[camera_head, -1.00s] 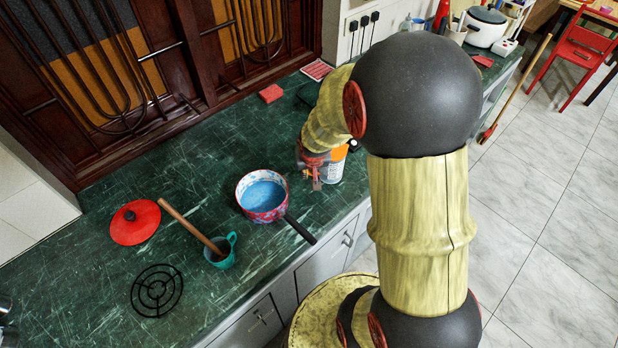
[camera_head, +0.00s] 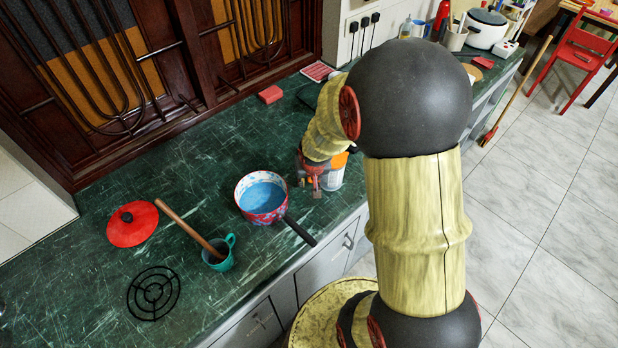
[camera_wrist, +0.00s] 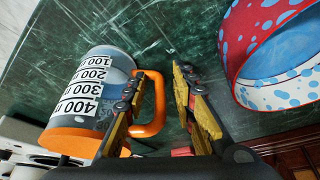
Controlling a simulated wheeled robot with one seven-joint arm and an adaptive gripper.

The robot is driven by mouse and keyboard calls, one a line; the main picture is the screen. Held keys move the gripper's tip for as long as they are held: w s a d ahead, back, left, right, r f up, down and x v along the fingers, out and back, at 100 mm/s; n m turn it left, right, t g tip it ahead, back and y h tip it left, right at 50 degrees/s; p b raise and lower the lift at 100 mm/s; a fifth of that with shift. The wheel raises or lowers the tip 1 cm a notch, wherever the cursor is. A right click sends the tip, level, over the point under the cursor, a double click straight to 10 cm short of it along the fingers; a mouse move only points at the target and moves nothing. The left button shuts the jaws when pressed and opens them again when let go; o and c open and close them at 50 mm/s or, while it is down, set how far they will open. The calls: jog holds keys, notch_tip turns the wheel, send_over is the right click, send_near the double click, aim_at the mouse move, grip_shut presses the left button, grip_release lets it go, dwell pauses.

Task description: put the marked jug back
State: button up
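The marked jug (camera_wrist: 95,95) is clear, with black measuring numbers on a white scale and an orange handle (camera_wrist: 155,105). In the wrist view it is at the left, and the handle lies between my fingers. My gripper (camera_wrist: 158,72) is open. The left finger overlaps the space between jug body and handle; a gap shows between the handle and the right finger. In the head view the jug (camera_head: 333,172) stands on the green counter (camera_head: 120,205), partly hidden by my gripper (camera_head: 314,188).
A red-and-blue spotted pot (camera_head: 262,197) with blue contents is close left of my gripper, its dark handle toward the front edge. A teal mug (camera_head: 218,256) with a wooden stick, a red lid (camera_head: 132,224) and a black trivet (camera_head: 153,293) are farther left.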

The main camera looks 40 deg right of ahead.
jog(key=shift+r, duration=0.1)
jog(key=shift+r+p, duration=0.3)
jog(key=s+a+r+n+t+p, duration=0.1)
jog(key=s+a+r+p, duration=0.3)
jog(key=r, duration=0.7)
jog(key=s+a+r+n, duration=0.1)
jog(key=s+a+r, duration=0.2)
jog(key=a+r, duration=0.55)
jog(key=s+a+r+n+y, duration=0.2)
jog(key=s+a+r+n, duration=0.1)
jog(key=s+a+r, duration=0.4)
notch_tip(320, 180, up, 4)
jog(key=s, duration=0.2)
jog(key=shift+s+n+t, duration=0.3)
jog(key=shift+s, duration=0.1)
